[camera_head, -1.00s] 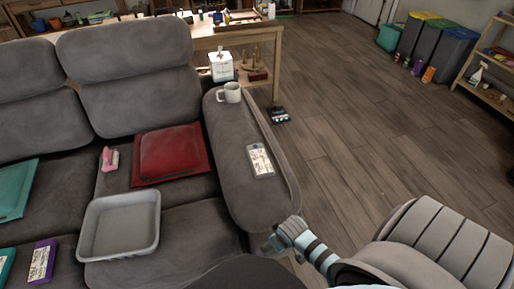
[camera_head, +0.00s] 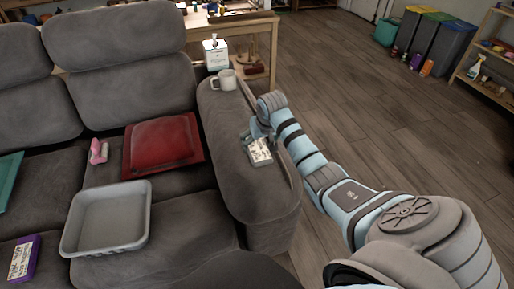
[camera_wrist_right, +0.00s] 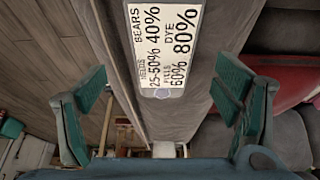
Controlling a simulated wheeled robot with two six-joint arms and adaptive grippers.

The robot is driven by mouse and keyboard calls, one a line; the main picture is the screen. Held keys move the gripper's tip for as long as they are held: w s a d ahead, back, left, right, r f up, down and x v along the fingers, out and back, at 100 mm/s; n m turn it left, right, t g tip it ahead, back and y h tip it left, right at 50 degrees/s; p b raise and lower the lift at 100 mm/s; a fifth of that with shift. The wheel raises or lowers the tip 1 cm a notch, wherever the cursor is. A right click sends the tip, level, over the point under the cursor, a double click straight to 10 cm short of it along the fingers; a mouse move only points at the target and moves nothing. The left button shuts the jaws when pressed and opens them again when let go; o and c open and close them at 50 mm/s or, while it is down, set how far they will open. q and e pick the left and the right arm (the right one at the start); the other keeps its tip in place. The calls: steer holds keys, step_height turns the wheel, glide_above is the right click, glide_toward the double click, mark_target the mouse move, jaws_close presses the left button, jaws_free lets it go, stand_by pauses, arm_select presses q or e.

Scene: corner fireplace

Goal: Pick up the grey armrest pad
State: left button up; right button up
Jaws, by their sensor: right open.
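The grey armrest pad (camera_head: 261,152) lies on the top of the sofa's right armrest (camera_head: 234,178). It is a small flat piece with a white label of black print. In the right wrist view the pad (camera_wrist_right: 163,45) shows at the top, between the lines of the two fingers, its far end cut off by the frame. My right gripper (camera_head: 257,134) is over the armrest at the pad's back edge. In the wrist view the gripper (camera_wrist_right: 165,95) is open with nothing between its fingers. Whether it touches the pad I cannot tell. My left gripper is not in view.
A red cushion (camera_head: 162,144), a pink object (camera_head: 98,151), a grey tray (camera_head: 108,217) and a purple labelled pad (camera_head: 23,259) lie on the seats. A tissue box (camera_head: 216,53) stands behind.

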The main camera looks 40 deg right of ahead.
mark_target(257, 145)
steer(key=b+x, duration=0.2)
steer(key=x, duration=0.1)
steer(key=b+x, duration=0.2)
steer(key=shift+w+f, duration=0.2)
steer(key=shift+w, duration=0.3)
steer(key=shift+w+f, duration=0.15)
steer(key=shift+w, duration=0.05)
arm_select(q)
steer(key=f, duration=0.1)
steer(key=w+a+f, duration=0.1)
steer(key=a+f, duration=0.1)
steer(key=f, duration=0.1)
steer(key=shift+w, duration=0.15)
arm_select(e)
steer(key=c, duration=1.3)
